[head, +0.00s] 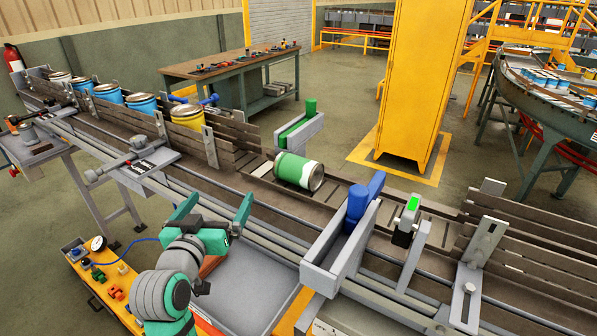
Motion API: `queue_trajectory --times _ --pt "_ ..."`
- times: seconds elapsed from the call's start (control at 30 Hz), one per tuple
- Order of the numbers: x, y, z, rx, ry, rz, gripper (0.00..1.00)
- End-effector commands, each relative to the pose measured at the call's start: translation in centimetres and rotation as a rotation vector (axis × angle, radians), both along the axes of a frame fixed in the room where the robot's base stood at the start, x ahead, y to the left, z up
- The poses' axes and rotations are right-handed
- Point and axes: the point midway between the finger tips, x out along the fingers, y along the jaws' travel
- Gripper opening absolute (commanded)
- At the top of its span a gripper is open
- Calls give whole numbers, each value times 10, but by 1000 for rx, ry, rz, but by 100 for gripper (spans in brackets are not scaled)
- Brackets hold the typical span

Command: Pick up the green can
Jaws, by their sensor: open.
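The green can (299,171) lies on its side on the conveyor, its pale end facing right. A white patch shows on its green side. My gripper (217,205) is in front of the conveyor's near rail, to the left of the can and nearer the camera. Its two green fingers are spread apart with nothing visible between them. The gripper and the can are clearly apart.
The conveyor (425,207) has side rails. A yellow can (187,117) and several blue cans (142,103) stand upstream on the left. A blue cylinder on a grey bracket (340,240) stands right of the green can.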

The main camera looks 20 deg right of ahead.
Motion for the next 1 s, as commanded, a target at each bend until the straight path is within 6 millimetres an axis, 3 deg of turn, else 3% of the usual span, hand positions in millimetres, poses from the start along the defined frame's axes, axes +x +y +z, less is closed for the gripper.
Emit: queue_trajectory --times 0.1,0.33,0.63,1.0 --pt "1 -41 29 51 40 -143 100" --pt "-15 -100 55 172 144 -355 100" --pt "-24 -125 58 240 203 -438 100" --pt "7 -156 40 239 202 -439 100"
